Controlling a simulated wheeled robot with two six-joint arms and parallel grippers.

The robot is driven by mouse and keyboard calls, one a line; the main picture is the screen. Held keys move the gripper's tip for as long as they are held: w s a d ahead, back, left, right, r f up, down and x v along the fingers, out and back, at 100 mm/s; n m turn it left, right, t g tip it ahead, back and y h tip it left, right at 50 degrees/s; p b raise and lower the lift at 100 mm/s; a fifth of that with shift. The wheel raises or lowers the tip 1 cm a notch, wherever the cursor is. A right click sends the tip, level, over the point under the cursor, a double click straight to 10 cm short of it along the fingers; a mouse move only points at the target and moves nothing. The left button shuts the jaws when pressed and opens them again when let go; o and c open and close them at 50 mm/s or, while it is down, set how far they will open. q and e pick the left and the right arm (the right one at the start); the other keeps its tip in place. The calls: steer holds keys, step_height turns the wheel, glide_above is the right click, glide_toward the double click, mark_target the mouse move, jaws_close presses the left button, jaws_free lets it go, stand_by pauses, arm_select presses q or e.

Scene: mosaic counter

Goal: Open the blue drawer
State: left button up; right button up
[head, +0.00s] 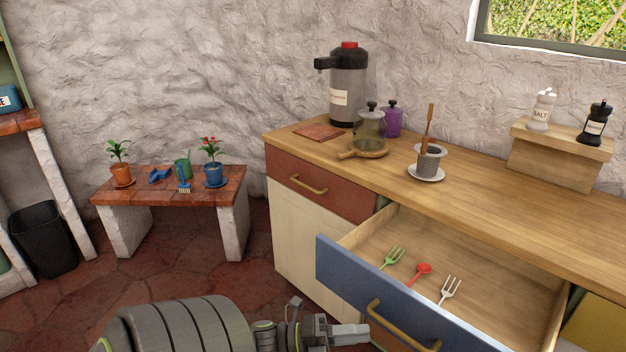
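The blue drawer (345,274) stands pulled well out of the wooden counter on the right, with its inside showing. Its curved brass-coloured handle (400,328) is on the front panel. A green fork (391,257), a red spoon (418,272) and a white fork (450,289) lie inside. My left gripper (350,334) is at the bottom of the picture, just left of the handle and in front of the drawer face. It seems apart from the handle, and its finger gap cannot be made out. My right gripper is out of view.
A red drawer (330,200) beside it is shut. On the counter stand a dispenser (347,90), jars (392,118) and a cup on a saucer (426,177). A low bench (130,190) with plants stands at back left. The floor between is clear.

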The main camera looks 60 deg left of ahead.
arm_select(q)
steer(key=v, duration=0.9)
